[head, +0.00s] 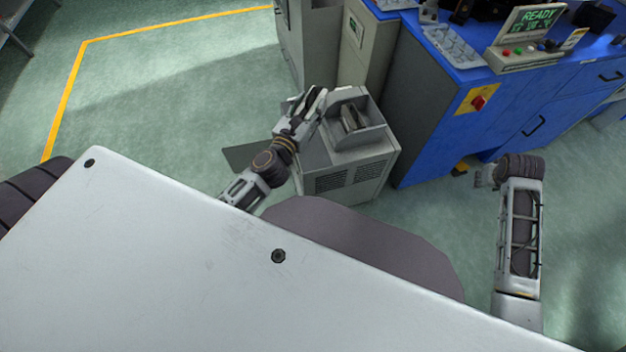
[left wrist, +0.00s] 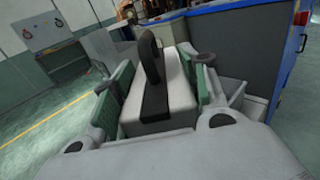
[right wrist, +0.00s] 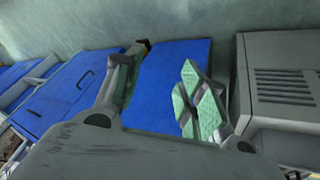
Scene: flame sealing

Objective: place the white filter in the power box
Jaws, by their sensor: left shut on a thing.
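The white filter (left wrist: 175,85), a pale block with a black strap and upright black handle, is gripped between the green finger pads of my left gripper (left wrist: 160,95). In the head view my left gripper (head: 314,100) is beside the upper left edge of the grey power box (head: 345,170). The box has an open recess at its top with a small dark and pale item (head: 352,116) inside; I cannot tell what it is. My right gripper (right wrist: 160,100) has its fingers spread, with nothing between them.
A blue workbench (head: 435,110) with a control panel reading READY (head: 528,38) and a clear tray (head: 452,45) stands right of the box. Grey cabinets (head: 310,45) stand behind it. Green floor is open at left, with a yellow line (head: 63,100).

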